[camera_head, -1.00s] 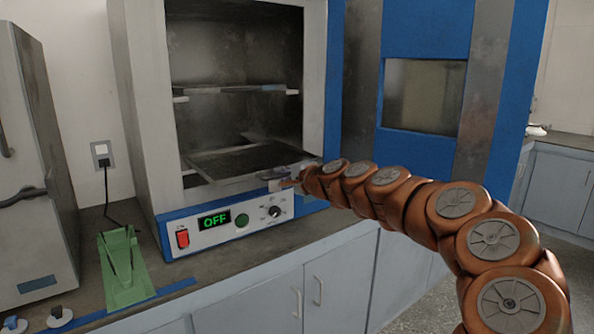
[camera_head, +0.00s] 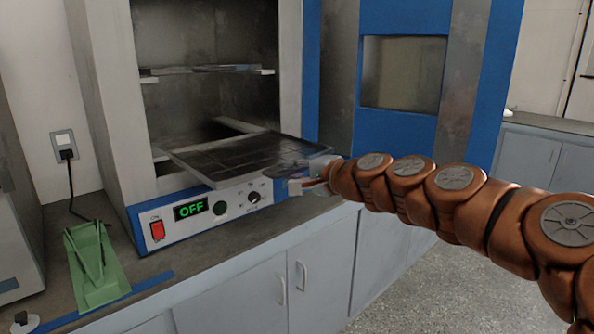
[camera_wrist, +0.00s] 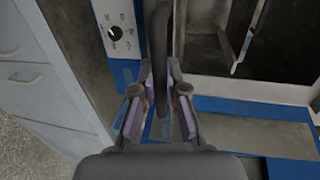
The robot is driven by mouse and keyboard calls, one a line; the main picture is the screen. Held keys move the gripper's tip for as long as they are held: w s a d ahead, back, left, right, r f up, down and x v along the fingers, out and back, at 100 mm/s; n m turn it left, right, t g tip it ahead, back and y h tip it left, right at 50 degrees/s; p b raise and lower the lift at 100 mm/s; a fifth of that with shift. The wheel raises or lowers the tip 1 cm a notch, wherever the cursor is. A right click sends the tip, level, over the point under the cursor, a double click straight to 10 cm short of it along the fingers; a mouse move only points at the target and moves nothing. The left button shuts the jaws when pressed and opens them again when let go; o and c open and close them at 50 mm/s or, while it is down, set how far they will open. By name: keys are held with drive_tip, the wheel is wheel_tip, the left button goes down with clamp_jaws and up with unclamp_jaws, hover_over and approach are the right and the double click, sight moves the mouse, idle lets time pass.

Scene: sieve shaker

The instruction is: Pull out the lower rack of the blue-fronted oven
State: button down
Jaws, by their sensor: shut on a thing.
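The blue-fronted oven (camera_head: 105,130) stands open on the counter. Its lower rack (camera_head: 225,155), a dark flat grid, sticks out well past the oven front above the control panel and looks slightly tilted. My gripper (camera_head: 303,180) is shut on the rack's front edge near its right corner. In the wrist view, the rack (camera_wrist: 164,35) shows edge-on as a dark band running between the fingers of my gripper (camera_wrist: 161,100). The fingers hide part of that edge. The blue door (camera_head: 400,132) is swung open to the right, behind my arm.
The upper rack (camera_head: 225,69) sits inside the oven. The control panel (camera_head: 205,211), with a lit OFF display, lies below the lower rack. A green holder (camera_head: 95,265) stands on the counter at left, near a grey appliance (camera_head: 18,210). The floor in front of the cabinets is clear.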

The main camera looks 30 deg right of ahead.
drive_tip(key=c, duration=1.2)
unclamp_jaws()
drive_tip(key=v, duration=0.7)
drive_tip(key=shift+s, duration=0.2)
